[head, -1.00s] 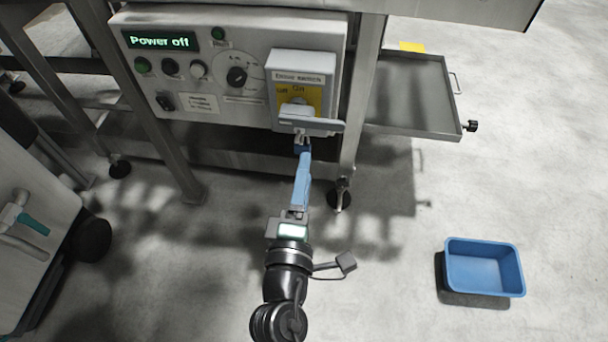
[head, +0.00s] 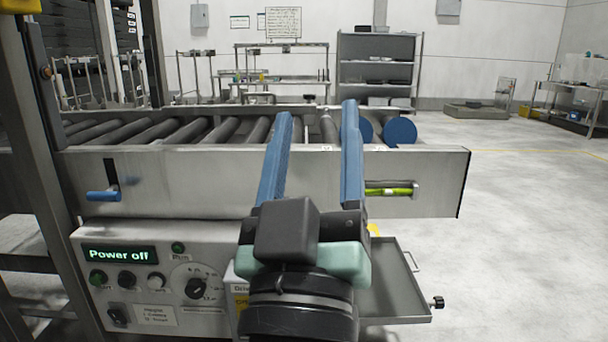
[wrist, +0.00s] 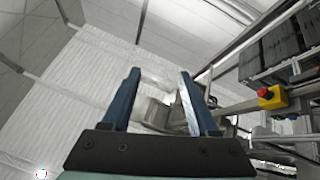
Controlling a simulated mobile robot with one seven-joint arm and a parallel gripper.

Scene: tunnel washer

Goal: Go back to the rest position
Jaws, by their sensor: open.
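My gripper (head: 316,125) is raised in front of the roller conveyor in the head view, its two blue fingers pointing up and spread apart. Nothing is between the fingers. In the wrist view the gripper (wrist: 158,90) is also open and empty, facing the ceiling and upper wall. The control panel (head: 150,300) is below and to the left, and its display (head: 119,254) reads "Power off". The drive switch box (head: 240,292) is mostly hidden behind my arm.
The roller conveyor (head: 420,185) runs across behind my gripper, with a blue handle (head: 103,195) on its side. A metal tray (head: 385,300) juts out at lower right. A shelf (head: 376,68) stands at the back. The floor on the right is clear. The wrist view shows a red emergency button (wrist: 265,92).

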